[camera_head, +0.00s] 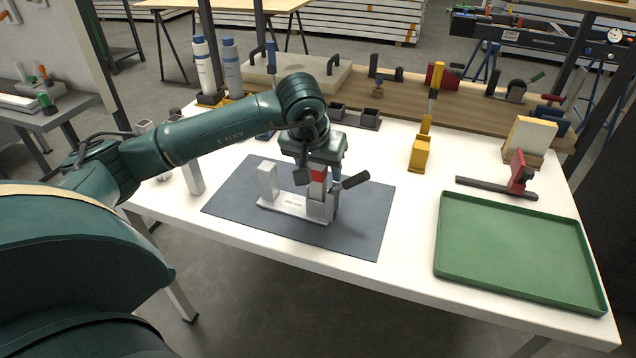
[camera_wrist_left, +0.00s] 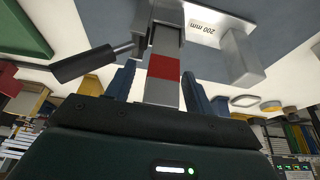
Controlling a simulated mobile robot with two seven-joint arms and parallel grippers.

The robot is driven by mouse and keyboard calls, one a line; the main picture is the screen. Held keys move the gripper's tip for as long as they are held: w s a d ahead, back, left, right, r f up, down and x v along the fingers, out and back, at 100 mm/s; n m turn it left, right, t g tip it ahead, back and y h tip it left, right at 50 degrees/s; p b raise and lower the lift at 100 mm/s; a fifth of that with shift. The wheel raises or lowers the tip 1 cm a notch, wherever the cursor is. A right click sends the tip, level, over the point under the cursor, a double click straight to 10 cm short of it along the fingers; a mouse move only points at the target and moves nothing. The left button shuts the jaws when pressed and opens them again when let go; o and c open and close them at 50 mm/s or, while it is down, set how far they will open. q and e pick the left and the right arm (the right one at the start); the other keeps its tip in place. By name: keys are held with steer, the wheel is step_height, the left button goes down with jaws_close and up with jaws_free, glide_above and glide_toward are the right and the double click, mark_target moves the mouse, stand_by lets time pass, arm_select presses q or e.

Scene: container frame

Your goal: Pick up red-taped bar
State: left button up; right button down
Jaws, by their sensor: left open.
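The red-taped bar (camera_head: 318,177) is a pale metal bar with a red band, standing upright at the right end of a silver fixture (camera_head: 290,207). In the left wrist view the red-taped bar (camera_wrist_left: 163,68) lies between my two blue fingers, with a gap visible on each side. My left gripper (camera_head: 315,170) is over the bar from above, open; its fingers are partly hidden in the head view. It also shows in the left wrist view (camera_wrist_left: 158,82). A dark-handled clamp (camera_head: 352,181) sits beside the bar. My right gripper is not in view.
The fixture stands on a dark grey mat (camera_head: 362,222) on the white table. A green tray (camera_head: 520,250) at the right is empty. A yellow stand (camera_head: 421,152), a red clamp (camera_head: 520,172) and two bottles (camera_head: 203,68) stand farther back. Bare table lies between mat and tray.

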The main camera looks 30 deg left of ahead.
arm_select(q)
steer(key=shift+c, duration=0.4)
steer(key=c, duration=1)
